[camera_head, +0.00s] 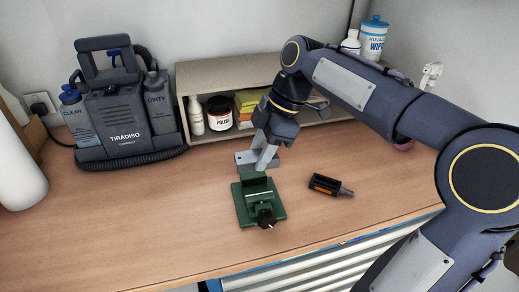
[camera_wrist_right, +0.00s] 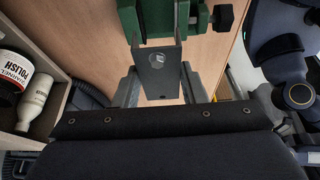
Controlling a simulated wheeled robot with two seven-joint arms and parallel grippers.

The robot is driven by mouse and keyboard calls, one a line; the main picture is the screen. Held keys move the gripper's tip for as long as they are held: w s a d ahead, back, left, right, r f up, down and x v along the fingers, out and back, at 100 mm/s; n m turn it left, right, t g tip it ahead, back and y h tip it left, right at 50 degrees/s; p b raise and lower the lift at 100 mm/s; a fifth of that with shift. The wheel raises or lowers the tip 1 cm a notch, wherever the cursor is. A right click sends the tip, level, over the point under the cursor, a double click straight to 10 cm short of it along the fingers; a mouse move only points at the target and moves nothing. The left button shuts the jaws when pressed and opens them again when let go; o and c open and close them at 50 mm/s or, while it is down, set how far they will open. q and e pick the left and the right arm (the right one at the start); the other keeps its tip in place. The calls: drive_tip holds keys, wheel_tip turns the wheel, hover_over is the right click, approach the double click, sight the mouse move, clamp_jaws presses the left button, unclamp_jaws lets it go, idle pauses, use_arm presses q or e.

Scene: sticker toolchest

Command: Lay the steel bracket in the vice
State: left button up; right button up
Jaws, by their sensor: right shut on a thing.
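The steel bracket (camera_wrist_right: 158,72) is a grey plate with a round mark, held between the two fingers of my right gripper (camera_wrist_right: 159,90). In the head view my right gripper (camera_head: 266,157) points down just behind the vice, and part of the grey bracket (camera_head: 243,158) shows beside its fingers. The green vice (camera_head: 240,206) stands on the bench with its dark knob toward the front. In the wrist view the vice (camera_wrist_right: 130,20) is at the top, and the bracket's far end reaches its edge. I cannot tell if they touch. My left gripper is not in view.
A black and orange tool (camera_head: 326,185) lies right of the vice. Behind is an open shelf (camera_head: 225,72) with a polish jar (camera_head: 219,113) and a white bottle (camera_head: 196,116). A Tiradiso machine (camera_head: 120,118) stands at left. The wooden bench (camera_head: 150,220) is clear at front left.

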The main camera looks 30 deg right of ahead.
drive_tip(key=shift+f+b, duration=1.75)
drive_tip(key=shift+f, duration=0.45)
drive_tip(key=shift+f+b, duration=1.05)
drive_tip(key=shift+f, duration=0.3)
drive_tip(key=o, duration=1.1)
drive_tip(key=shift+r, duration=0.15)
drive_tip(key=shift+r+p, duration=2.15)
drive_tip(key=shift+r, duration=0.2)
